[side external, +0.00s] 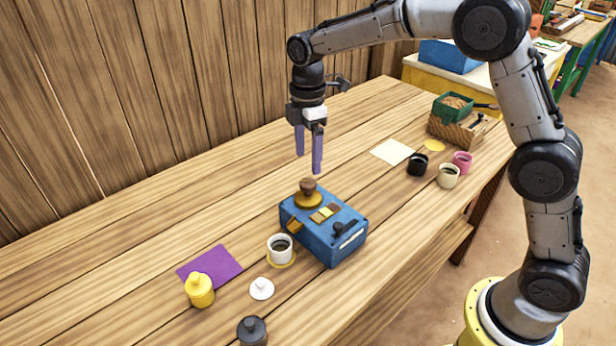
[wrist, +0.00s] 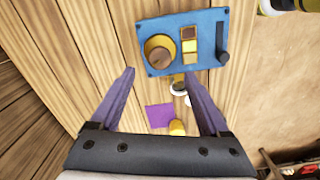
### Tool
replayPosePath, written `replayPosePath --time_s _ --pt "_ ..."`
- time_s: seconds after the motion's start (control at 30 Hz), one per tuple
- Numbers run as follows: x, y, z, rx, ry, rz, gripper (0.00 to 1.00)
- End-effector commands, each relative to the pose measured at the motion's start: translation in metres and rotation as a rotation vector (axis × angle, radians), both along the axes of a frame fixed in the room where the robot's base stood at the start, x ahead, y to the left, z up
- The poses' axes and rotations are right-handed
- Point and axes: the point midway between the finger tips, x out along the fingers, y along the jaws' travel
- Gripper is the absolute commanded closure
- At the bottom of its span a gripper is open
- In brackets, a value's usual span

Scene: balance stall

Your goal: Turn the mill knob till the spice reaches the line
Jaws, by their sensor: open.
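The blue mill box (side external: 325,237) stands on the wooden table. Its knob (side external: 308,187), a brown grip on a round gold base, is on top at the back left; it also shows in the wrist view (wrist: 158,50). A white cup (side external: 281,244) with a dark inside stands on a gold saucer (side external: 286,264) below the gold spout (side external: 292,225). The spice level and the line cannot be made out. My gripper (side external: 308,163) points down above the knob, its purple fingers apart and empty, not touching it. In the wrist view the knob lies beyond the fingertips (wrist: 157,73).
A purple cloth (side external: 212,266), a yellow jar (side external: 200,291), a white jar (side external: 262,289) and a black jar (side external: 252,330) lie left and in front. A plank wall (side external: 120,90) runs behind the table.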

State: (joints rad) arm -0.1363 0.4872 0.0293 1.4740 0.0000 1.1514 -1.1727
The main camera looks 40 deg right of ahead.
Motion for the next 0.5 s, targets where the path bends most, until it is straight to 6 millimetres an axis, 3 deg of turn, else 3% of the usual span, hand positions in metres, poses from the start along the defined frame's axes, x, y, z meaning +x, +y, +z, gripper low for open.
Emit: replayPosePath --time_s 0.2,0.5 --pt "-0.001 0.000 -0.041 -0.001 0.004 0.000 0.21" --pt "0.000 0.000 -0.067 0.000 0.000 -0.001 0.21"
